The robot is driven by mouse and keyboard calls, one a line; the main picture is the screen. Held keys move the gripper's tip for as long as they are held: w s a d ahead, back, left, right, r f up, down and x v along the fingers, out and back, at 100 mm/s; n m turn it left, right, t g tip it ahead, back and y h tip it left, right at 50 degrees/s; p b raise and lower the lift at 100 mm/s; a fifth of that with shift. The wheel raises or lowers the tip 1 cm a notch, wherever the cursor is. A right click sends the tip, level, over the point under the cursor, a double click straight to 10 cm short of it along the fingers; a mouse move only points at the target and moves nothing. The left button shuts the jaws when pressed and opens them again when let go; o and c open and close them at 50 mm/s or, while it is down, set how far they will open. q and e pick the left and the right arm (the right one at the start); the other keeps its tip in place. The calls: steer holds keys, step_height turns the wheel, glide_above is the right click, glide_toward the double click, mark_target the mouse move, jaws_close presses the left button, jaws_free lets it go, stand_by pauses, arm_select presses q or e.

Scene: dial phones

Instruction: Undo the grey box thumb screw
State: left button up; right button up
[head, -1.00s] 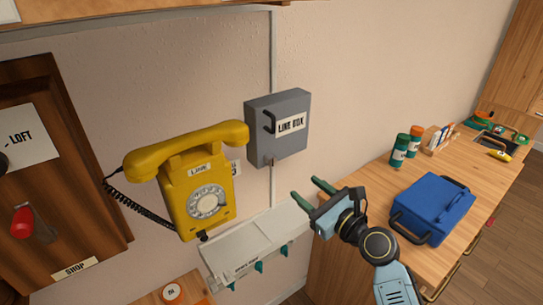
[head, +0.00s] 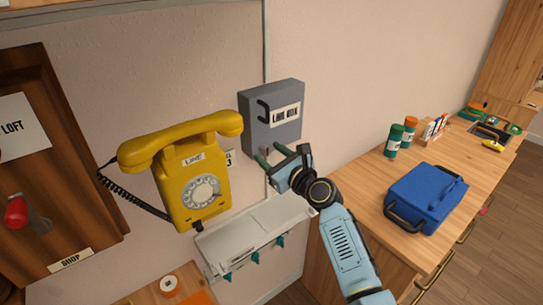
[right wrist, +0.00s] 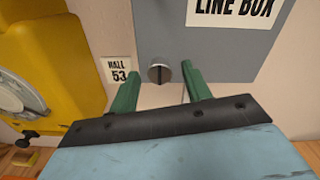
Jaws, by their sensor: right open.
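The grey box (head: 287,94), labelled LINE BOX, is fixed to the wall and has a dark handle on its front. It also fills the top of the right wrist view (right wrist: 215,50). Its thumb screw (right wrist: 159,74) is a round slotted metal knob at the box's lower edge, seen in the right wrist view. My right gripper (head: 270,156) is open and just below the box front. In the right wrist view its two green fingers (right wrist: 158,88) stand apart, with the screw showing between and slightly beyond their tips. My left gripper is not in view.
A yellow dial phone (head: 190,180) hangs left of the box, close to my right gripper. A white shelf (head: 250,235) with hooks sits below. The wooden counter (head: 375,215) holds a blue bag (head: 425,196) and bottles. The wall right of the box is clear.

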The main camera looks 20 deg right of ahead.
steer(key=c, duration=1)
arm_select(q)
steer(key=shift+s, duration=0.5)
